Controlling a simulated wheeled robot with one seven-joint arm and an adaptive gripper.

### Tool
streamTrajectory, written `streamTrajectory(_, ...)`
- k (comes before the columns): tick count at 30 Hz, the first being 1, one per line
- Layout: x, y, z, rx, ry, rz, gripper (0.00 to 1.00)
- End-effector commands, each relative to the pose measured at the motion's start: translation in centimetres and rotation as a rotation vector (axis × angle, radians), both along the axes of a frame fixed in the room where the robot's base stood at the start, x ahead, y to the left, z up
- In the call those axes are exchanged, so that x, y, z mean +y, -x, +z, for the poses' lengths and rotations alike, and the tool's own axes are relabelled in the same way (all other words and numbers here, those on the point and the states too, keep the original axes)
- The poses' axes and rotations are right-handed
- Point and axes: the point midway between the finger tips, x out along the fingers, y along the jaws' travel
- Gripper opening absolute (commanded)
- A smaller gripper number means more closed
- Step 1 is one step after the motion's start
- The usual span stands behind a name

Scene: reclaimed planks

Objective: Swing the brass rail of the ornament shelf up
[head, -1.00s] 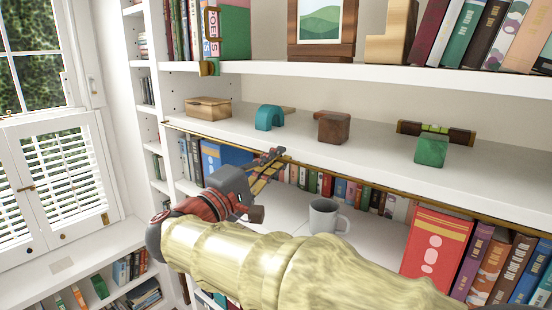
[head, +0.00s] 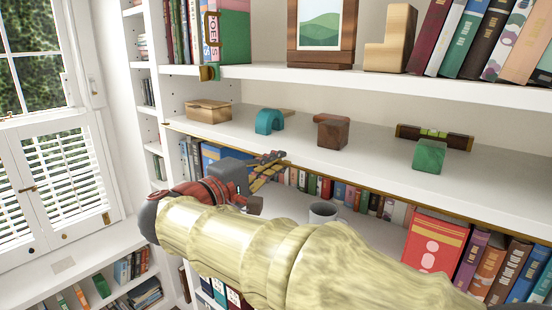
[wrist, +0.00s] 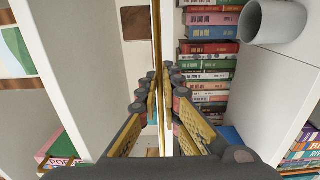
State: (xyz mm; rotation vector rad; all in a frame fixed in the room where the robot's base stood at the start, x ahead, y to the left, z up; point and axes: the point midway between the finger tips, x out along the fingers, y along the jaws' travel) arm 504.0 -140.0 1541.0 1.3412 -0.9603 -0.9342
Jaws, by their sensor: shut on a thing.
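The brass rail (head: 208,141) runs as a thin line along the front lower edge of the white ornament shelf (head: 350,168). In the wrist view the rail (wrist: 157,35) runs straight down from the top edge to between my fingers. My gripper (head: 272,161) is at the shelf's front edge, left of the middle. In the wrist view my gripper (wrist: 161,82) is shut on the rail, with a padded finger on either side. My fingers hide the gripped stretch of rail. On the shelf stand a teal arch (head: 268,120), a brown block (head: 332,132) and a green cube (head: 429,156).
A wooden box (head: 208,110) and a spirit level (head: 434,136) are also on the shelf. Below stand a grey mug (head: 323,211), a red book (head: 435,240) and several more books. An upper shelf (head: 340,82) overhangs. Shuttered windows are at left.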

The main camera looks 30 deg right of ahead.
Motion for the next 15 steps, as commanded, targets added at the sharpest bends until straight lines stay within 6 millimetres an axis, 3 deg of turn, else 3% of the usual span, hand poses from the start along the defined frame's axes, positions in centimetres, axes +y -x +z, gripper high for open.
streamTrajectory(3,-0.1,0.0,1.3,0.022,-0.084,0.001,0.0)
streamTrajectory(15,-0.8,-0.2,2.8,0.149,-0.431,-0.001,0.0)
